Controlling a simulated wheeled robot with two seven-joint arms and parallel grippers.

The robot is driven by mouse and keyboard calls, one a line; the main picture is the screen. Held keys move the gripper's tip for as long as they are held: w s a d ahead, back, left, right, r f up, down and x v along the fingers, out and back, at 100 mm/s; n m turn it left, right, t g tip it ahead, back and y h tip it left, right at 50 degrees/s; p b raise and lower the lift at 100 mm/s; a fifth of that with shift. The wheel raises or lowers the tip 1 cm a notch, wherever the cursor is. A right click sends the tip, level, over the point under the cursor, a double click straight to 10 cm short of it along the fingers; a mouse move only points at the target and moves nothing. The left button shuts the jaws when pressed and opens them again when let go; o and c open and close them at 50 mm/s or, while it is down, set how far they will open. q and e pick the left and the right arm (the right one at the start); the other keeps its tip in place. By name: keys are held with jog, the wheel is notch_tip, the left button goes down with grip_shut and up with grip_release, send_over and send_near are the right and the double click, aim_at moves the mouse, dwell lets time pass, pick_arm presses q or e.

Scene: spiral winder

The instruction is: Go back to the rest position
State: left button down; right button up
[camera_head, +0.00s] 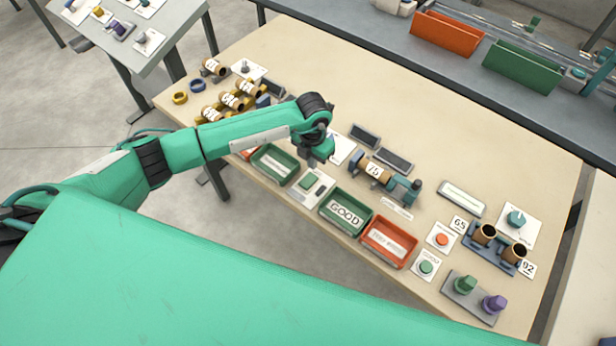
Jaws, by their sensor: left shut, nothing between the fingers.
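My left arm reaches in from the left over the tan table (440,110). My left gripper (312,160) points down above the table, between the green tray at the left and the dark pads; its fingers are small in view and look shut and empty. Below it stands a small pale device with a green screen (310,184). A spool marked 75 (374,171) sits in a blue winder fixture (402,188) to the right, apart from the gripper. My right gripper is not in view.
A green GOOD tray (345,211) and a red tray (389,241) line the front edge. Several spools (230,101) lie at the left, partly near my forearm. Spools 65 and 92 stand in a blue rack (493,248) at the right. The table's back middle is clear.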

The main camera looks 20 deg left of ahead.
pick_arm(q)
jog(key=shift+r+p, duration=0.3)
jog(key=shift+r, duration=0.65)
